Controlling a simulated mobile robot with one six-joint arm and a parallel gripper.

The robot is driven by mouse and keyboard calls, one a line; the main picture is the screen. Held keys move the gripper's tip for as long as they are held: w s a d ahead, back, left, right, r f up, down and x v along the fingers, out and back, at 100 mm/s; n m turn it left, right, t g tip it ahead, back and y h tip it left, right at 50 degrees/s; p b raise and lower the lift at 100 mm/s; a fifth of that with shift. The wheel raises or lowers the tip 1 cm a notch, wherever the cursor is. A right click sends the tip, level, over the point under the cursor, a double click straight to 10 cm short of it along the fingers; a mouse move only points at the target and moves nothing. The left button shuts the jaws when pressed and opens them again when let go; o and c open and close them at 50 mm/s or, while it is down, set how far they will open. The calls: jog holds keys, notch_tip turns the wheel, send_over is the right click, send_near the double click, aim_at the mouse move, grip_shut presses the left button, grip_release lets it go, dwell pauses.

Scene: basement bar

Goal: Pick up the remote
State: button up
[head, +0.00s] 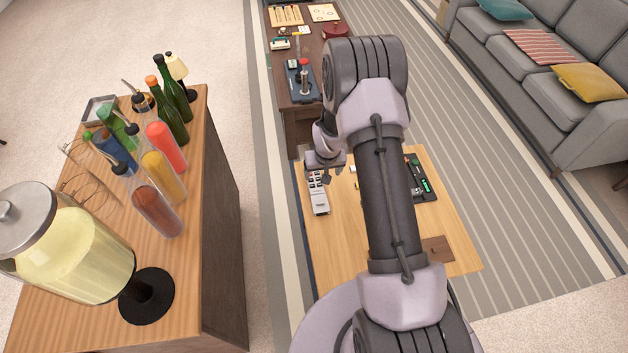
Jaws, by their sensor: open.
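The remote (319,201) is a pale grey, slim device with dark and red buttons at its far end. It lies on the light wooden table (345,247), near that table's left edge. My gripper (326,177) is over the far end of the remote, with its jaws open. I cannot tell whether the fingers touch the remote. My arm covers the middle of the table.
A black device with green lights (421,180) and a brown item (437,249) lie on the table's right side. A bar counter (225,220) with bottles and a drink dispenser (60,245) stands left. A dark table (285,20) is beyond; a grey sofa (560,110) is right.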

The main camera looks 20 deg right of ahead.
jog(key=b, duration=0.5)
send_over(317, 191)
jog(key=s, duration=0.1)
jog(key=f, duration=1.1)
jog(key=shift+s+d+f, duration=0.2)
jog(key=shift+d+f, duration=0.05)
jog(key=shift+f, duration=0.05)
jog(key=b+x, duration=0.2)
jog(key=x, duration=0.1)
jog(key=b+x, duration=0.1)
jog(key=x, duration=0.1)
jog(key=shift+a+f, duration=0.15)
jog(key=shift+a, duration=0.2)
jog(key=c, duration=1.6)
jog(key=shift+r, duration=0.25)
